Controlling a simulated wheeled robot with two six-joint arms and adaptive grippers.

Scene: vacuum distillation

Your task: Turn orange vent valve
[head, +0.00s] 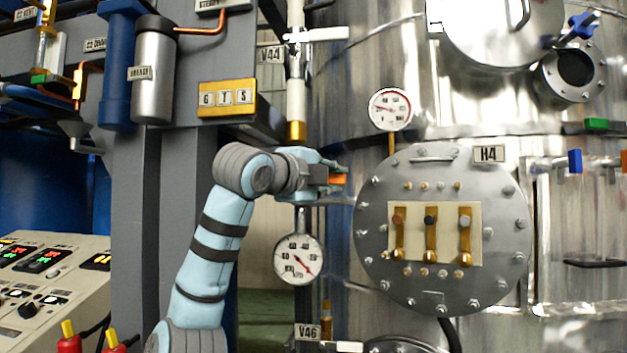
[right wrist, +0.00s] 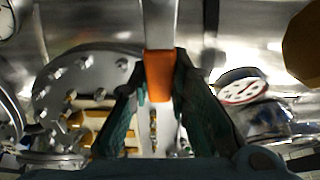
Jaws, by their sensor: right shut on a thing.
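The orange vent valve (head: 339,180) is a small orange handle in front of the steel vessel, left of the round flange plate in the head view. My right gripper (head: 329,178) is at it, with its fingers closed around the handle. In the right wrist view the orange handle (right wrist: 159,76) sits between the two dark green fingers, at the end of a pale metal bar. The fingers partly hide the valve in the head view. My left gripper is in neither view.
A round flange plate (head: 375,205) with brass fittings stands just right of my gripper. One gauge (head: 389,108) is above right, another (head: 299,259) below. A vertical pipe (head: 296,95) runs above. A control panel (head: 45,290) is at lower left.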

